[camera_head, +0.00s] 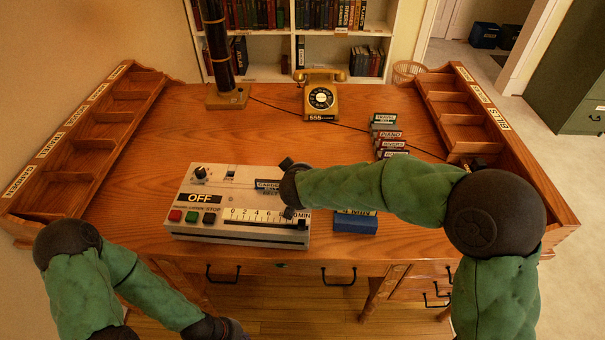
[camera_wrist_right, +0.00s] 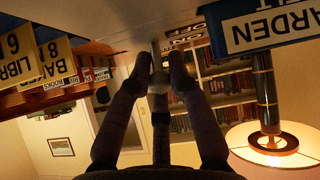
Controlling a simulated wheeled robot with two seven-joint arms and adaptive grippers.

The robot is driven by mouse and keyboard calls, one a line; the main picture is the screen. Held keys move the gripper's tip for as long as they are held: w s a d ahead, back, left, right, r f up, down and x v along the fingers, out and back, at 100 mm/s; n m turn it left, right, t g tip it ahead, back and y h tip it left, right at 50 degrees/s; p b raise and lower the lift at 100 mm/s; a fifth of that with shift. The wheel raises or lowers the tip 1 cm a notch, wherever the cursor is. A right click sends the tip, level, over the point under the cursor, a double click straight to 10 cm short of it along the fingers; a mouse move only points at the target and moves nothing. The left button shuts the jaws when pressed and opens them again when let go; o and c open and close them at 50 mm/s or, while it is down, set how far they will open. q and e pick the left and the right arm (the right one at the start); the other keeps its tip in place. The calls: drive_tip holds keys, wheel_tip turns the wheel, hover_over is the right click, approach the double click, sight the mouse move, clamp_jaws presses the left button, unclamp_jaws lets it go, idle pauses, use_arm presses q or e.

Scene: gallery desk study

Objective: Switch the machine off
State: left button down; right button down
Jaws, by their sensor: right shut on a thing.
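The pale machine (camera_head: 215,217) sits at the desk's front, with an "OFF" plate, red, green and dark buttons, a dark knob and a minute scale. A blue "GARDEN" cassette (camera_wrist_right: 262,28) is on its top and shows partly in the head view (camera_head: 266,186). My right gripper (camera_wrist_right: 156,70) is over the machine's right part, pointing to the back. Its fingers are shut on a small pale piece between the tips, close to the machine's surface. My arm hides that spot in the head view. My left gripper (camera_head: 226,328) hangs low in front of the desk; its fingers are unclear.
A blue cassette (camera_head: 355,223) lies right of the machine, under my right arm. Several labelled cassettes (camera_head: 390,137) stand farther back. A gold telephone (camera_head: 320,98) and a lamp base (camera_head: 227,97) are at the back. Sorting racks (camera_head: 90,133) line both sides. The middle left desk is clear.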

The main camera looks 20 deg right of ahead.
drive_tip(key=shift+w+r, duration=0.1)
drive_tip(key=shift+r, duration=0.05)
drive_tip(key=c, duration=1.1)
unclamp_jaws()
drive_tip(key=shift+c, duration=0.2)
